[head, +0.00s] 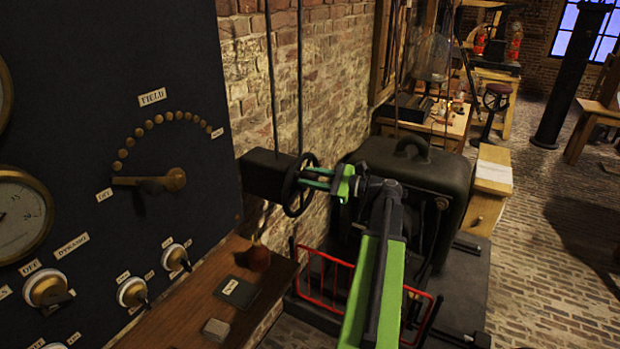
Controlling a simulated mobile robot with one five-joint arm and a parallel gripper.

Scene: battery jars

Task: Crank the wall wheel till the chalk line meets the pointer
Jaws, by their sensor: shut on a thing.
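The wall wheel (289,187) is a dark spoked ring on the front of a black box (262,173) at the brick wall, seen nearly edge-on. My gripper (318,178), with green and dark parts, reaches to the wheel from the right. Its jaws are shut on the wheel, at or near its right side; the exact point of contact is small and hard to make out. No chalk line or pointer can be made out on the wheel or box from this angle.
A dark panel (190,65) with dials and knobs stands left. Below the wheel is a wooden ledge (178,318) with small items. A big black machine (440,165) and a red rail (312,292) stand close by my arm. Brick floor (548,270) is open at right.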

